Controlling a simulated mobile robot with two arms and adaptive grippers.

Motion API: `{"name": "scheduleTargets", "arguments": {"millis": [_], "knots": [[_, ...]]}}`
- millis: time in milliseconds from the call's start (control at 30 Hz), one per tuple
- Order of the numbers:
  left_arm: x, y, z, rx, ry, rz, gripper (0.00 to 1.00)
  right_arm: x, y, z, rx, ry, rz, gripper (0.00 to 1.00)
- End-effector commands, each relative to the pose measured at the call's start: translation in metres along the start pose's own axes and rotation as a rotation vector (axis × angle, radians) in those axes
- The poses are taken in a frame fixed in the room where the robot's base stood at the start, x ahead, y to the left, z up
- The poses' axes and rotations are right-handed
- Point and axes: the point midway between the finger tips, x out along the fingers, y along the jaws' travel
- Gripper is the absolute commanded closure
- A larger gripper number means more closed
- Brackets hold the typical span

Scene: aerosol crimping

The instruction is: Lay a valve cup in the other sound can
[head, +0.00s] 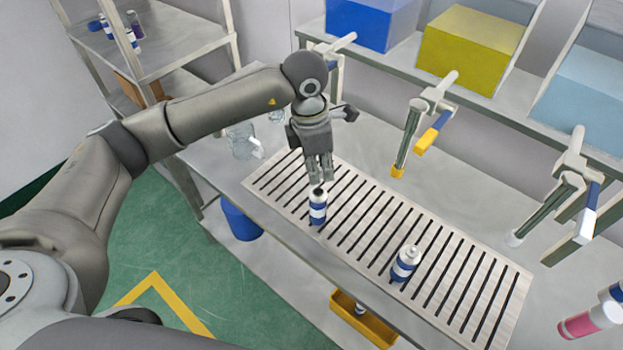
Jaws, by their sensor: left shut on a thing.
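My left gripper (320,179) points straight down above a white and blue can (318,209) on the slatted rack. Its fingers are closed together on a small thing, which I take to be the valve cup; the fingertips mostly hide it. The can stands upright with a dark top right under the fingertips. I cannot tell whether the held thing touches the can's mouth. A second white and blue can (405,265) stands upright on the rack to the right, with a pale grey top. My right gripper is not in view.
The slatted rack (440,245) lies along the bench with bare slats around both cans. Handled tools hang behind it, one with a yellow end (432,134). A pink can (590,321) lies at the lower right. Clear jars (243,140) stand at the back left.

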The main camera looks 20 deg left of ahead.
Motion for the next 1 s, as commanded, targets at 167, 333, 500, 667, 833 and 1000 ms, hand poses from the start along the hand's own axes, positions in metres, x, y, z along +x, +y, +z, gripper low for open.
{"name": "scheduleTargets", "arguments": {"millis": [167,333,500,667,833,1000], "knots": [[0.004,0.003,0.001,-0.013,0.002,0.003,0.85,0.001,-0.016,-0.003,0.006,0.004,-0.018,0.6],[0.014,0.002,0.0,-0.012,0.002,0.002,0.85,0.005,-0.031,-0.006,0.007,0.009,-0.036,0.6],[0.03,0.002,-0.002,-0.012,0.002,0.001,0.85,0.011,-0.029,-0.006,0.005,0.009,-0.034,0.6],[0.047,0.002,-0.004,-0.012,0.002,0.002,0.85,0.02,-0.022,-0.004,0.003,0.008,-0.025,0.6],[0.057,0.002,-0.005,-0.011,0.001,0.003,0.85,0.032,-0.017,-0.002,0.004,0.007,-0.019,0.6],[0.058,0.002,-0.005,-0.011,0.001,0.003,0.85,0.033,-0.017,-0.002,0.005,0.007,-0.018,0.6]]}}
